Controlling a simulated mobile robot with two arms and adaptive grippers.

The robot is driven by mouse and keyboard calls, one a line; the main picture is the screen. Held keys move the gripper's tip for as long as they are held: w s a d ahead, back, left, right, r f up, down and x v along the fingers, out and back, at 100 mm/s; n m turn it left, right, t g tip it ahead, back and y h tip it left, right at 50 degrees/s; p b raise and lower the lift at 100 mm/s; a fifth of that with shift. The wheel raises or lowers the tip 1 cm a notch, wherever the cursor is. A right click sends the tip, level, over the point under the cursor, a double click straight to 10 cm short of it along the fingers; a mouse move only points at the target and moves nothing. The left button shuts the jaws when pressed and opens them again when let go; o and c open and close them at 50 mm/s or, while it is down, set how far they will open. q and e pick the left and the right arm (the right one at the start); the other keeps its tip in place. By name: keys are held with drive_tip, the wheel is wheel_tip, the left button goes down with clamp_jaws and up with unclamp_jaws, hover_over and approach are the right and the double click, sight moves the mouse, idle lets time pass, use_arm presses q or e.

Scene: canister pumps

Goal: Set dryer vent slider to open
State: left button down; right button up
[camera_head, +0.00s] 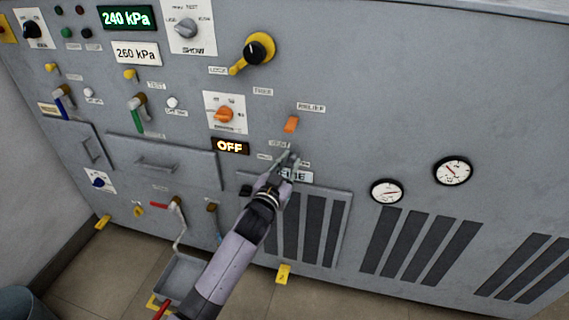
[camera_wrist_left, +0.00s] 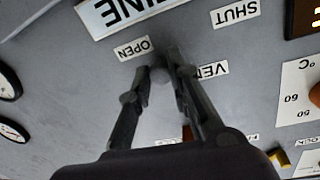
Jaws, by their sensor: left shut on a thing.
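The dryer vent slider sits on the grey panel front between a SHUT label (camera_wrist_left: 235,13) and an OPEN label (camera_wrist_left: 133,48), near a VENT label (camera_wrist_left: 213,70). My left gripper (camera_head: 287,163) reaches up to it from below and is shut on its small knob. In the left wrist view the fingertips (camera_wrist_left: 168,72) come together right beside the OPEN label, well away from SHUT. The fingers hide most of the knob and its track. My right gripper is not in view.
A lit OFF display (camera_head: 230,146) and an orange dial (camera_head: 225,114) are to the left. Two round gauges (camera_head: 387,191) (camera_head: 453,171) are to the right. Dark vent slots (camera_head: 313,230) lie below.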

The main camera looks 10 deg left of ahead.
use_arm(q)
drive_tip(key=c, duration=1.5)
unclamp_jaws()
drive_tip(key=shift+d, duration=0.25)
drive_tip(key=shift+o, duration=0.2)
drive_tip(key=shift+a, duration=0.1)
drive_tip(key=shift+s, duration=0.25)
drive_tip(key=s+a, duration=0.1)
drive_tip(key=s, duration=1)
drive_tip(key=shift+s+a, duration=0.2)
drive_tip(key=shift+a, duration=0.2)
